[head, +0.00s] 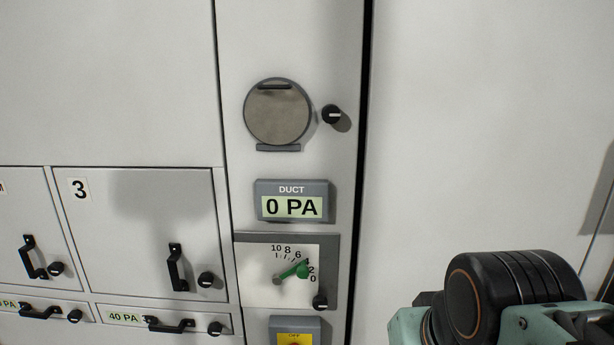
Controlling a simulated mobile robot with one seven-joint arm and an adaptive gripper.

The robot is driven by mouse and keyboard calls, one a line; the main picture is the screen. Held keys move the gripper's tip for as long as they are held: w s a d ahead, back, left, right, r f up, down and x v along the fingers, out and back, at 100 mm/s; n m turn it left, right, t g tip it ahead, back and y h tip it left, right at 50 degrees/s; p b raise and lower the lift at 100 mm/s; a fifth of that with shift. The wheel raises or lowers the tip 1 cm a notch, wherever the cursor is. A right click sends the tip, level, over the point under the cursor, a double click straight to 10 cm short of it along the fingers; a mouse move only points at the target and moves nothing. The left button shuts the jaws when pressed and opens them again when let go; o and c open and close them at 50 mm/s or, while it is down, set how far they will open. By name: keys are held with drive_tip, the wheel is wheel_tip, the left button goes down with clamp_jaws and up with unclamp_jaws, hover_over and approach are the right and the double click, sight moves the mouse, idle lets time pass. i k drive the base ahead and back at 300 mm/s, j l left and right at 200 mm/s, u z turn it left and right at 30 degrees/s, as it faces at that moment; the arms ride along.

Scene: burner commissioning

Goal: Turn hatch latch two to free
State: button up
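No latch in the head view carries a readable number two, so I cannot tell which one is hatch latch two. A round grey hatch cover (277,112) with a dark bar near its top sits on the narrow middle panel. A black knob (332,114) with a light mark lying roughly level is just right of the cover, apart from it. My arm (510,305) shows at the lower right, well below and right of the cover. My gripper is not in view.
Below the hatch are a DUCT display (291,201) reading 0 PA and a dial (279,277) with a green pointer. Door 3 (125,225) has a handle (177,267) and a black knob (207,280). The right panel (480,130) is bare.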

sight(55, 270)
drive_tip(key=u, duration=1.9)
drive_tip(key=i+j, duration=0.5)
drive_tip(key=i, duration=0.15)
drive_tip(key=i+j+u, duration=0.1)
drive_tip(key=i+j, duration=0.9)
drive_tip(key=i, duration=0.3)
